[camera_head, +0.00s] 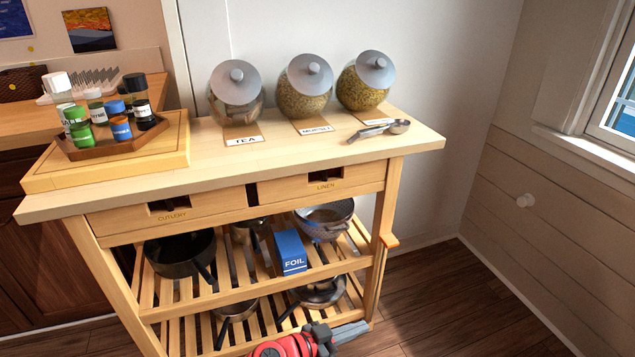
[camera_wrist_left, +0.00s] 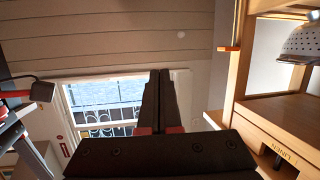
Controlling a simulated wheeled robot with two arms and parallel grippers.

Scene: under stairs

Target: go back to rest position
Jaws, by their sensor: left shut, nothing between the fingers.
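My left gripper (camera_head: 352,331) shows at the bottom of the head view, in front of the lower slats of the wooden trolley. Its red and dark grey wrist (camera_head: 293,343) comes in from the bottom edge, and its fingers point right. In the left wrist view the two dark fingers (camera_wrist_left: 160,75) lie together, with nothing between them. My right gripper is not in the head view, and I cannot make it out in the left wrist view.
The trolley top (camera_head: 330,150) holds three lidded jars, a metal scoop (camera_head: 379,130) and a tray of small bottles (camera_head: 105,150). Pans and a blue foil box (camera_head: 290,251) sit on its shelves. Floor (camera_head: 450,300) right of it is clear, up to the panelled wall and window (camera_head: 615,105).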

